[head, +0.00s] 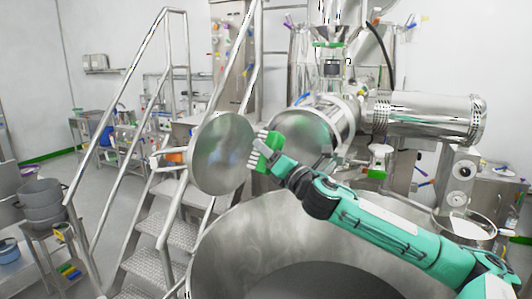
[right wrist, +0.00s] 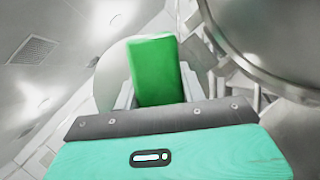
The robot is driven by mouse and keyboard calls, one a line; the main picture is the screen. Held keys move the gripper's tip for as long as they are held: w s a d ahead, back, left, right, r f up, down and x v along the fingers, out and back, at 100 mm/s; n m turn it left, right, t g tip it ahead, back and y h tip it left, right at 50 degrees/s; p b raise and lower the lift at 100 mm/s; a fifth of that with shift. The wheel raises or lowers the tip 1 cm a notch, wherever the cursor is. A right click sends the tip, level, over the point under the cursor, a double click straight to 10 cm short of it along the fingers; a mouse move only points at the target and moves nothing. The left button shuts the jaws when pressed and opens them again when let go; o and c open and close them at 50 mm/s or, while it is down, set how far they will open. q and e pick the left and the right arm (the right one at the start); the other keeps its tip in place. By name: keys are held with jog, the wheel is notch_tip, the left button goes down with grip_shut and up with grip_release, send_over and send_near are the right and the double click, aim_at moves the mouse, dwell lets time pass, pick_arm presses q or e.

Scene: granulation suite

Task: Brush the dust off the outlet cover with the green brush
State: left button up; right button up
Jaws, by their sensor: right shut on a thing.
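The outlet cover (head: 224,153) is a round, shiny metal disc that stands open on edge, left of the cylindrical outlet (head: 322,128). My right gripper (head: 278,166) is shut on the green brush (head: 267,150). The brush's pale bristles point left at the right edge of the cover. I cannot tell whether they touch it. In the right wrist view the green brush (right wrist: 155,70) stands up from the gripper, with the cover (right wrist: 112,75) pale behind it. No dust can be made out on the cover. My left gripper is not in view.
A large metal bowl (head: 225,250) lies below my right arm. Metal stairs with handrails (head: 175,232) stand left of the cover. A horizontal metal cylinder (head: 425,116) is at the right. Stacked grey pots (head: 42,205) stand at far left.

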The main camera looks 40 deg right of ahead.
jog(key=shift+s, duration=0.15)
jog(key=shift+s+d+f, duration=0.15)
jog(key=shift+s+f, duration=0.05)
jog(key=shift+s, duration=0.35)
jog(key=shift+s+d+r+b, duration=0.1)
jog(key=shift+s+r+b, duration=0.15)
jog(key=shift+s, duration=0.55)
